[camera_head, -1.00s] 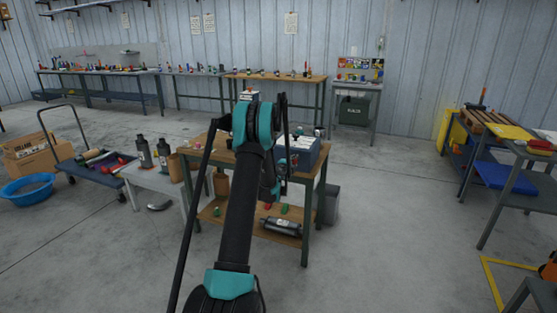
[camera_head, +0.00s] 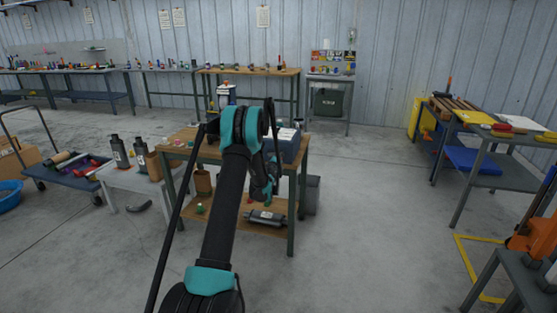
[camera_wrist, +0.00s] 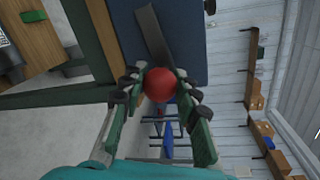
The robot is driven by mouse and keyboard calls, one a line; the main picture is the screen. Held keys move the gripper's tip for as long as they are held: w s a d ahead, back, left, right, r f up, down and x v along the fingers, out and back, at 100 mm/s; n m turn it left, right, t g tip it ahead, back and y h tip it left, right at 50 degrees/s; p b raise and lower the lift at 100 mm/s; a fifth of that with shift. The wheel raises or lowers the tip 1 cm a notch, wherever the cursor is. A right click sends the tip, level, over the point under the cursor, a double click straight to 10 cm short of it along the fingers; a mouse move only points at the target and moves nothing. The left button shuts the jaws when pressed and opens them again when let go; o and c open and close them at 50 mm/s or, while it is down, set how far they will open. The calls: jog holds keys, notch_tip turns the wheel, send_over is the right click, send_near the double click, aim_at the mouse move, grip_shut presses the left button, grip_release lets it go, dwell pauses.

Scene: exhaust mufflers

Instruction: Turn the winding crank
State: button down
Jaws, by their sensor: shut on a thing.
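The winding crank shows in the wrist view as a flat grey bar (camera_wrist: 152,35) with a round red knob (camera_wrist: 160,85) at its end. The crank sits against the side of a dark blue box (camera_wrist: 190,60), which stands on the wooden-topped workbench in the head view (camera_head: 286,146). My gripper (camera_wrist: 161,80) is shut on the red knob, with a finger on each side of it. In the head view my arm hides the crank and most of my gripper.
The workbench (camera_head: 181,133) has a lower shelf with a grey muffler (camera_head: 265,217). A grey table with dark bottles (camera_head: 120,152) stands to the left. A steel table (camera_head: 498,143) is at the right. Bare floor lies between that table and the workbench.

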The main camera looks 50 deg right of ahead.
jog(key=c, duration=1.1)
grip_release()
jog(key=v, duration=1.2)
